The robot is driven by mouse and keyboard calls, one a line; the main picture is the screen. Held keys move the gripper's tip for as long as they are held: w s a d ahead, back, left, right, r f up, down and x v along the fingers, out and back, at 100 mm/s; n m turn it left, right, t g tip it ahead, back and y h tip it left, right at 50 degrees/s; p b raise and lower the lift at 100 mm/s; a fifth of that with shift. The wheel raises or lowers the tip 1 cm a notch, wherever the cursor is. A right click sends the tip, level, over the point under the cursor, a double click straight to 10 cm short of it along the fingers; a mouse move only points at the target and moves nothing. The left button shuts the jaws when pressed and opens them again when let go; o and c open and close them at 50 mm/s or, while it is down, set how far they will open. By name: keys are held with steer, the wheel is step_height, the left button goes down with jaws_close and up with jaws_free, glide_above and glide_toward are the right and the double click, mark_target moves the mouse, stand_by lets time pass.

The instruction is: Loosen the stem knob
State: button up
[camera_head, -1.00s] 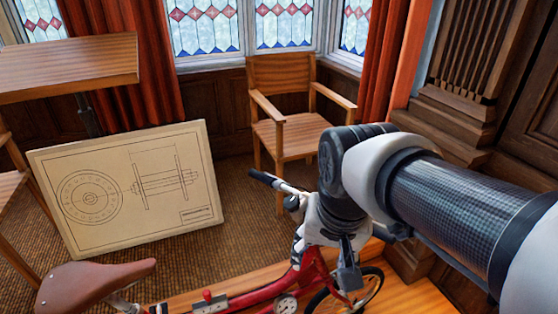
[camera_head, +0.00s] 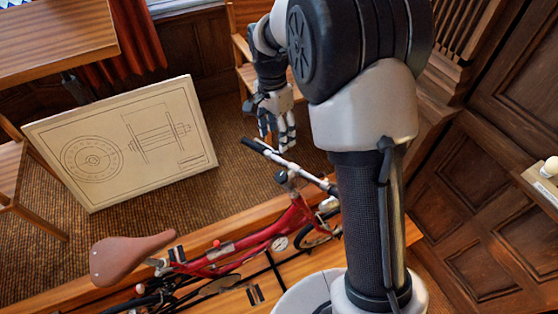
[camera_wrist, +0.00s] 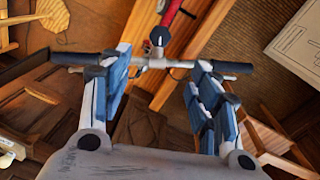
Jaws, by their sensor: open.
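A red bicycle (camera_head: 276,236) with a brown saddle stands on a wooden surface. Its handlebar (camera_wrist: 75,58) crosses the upper part of the wrist view, with black grips at both ends. A dark rounded knob (camera_wrist: 159,36) shows at the bar's middle, apparently the stem knob. In the head view a small dark part (camera_head: 281,177) near the handlebar may be the same knob, but I cannot be sure. My gripper (camera_head: 278,132) is open and empty above and beyond the handlebar. In the wrist view its blue-padded fingers (camera_wrist: 161,60) are spread on either side of the knob's line.
A drawing board (camera_head: 140,185) leans on the carpet at left. A wooden chair (camera_head: 240,60) stands behind my gripper. A table (camera_head: 60,40) is at the upper left. Wood panelling (camera_head: 500,220) closes off the right, with a small ledge (camera_head: 540,185) on it.

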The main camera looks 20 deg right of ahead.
mark_target(281, 175)
steer(key=f, duration=0.5)
steer(key=s+f+p, duration=0.1)
steer(key=f, duration=1.1)
steer(key=shift+s+d, duration=0.2)
steer(key=shift+d, duration=0.2)
steer(key=c, duration=1.1)
steer(key=shift+o, duration=0.2)
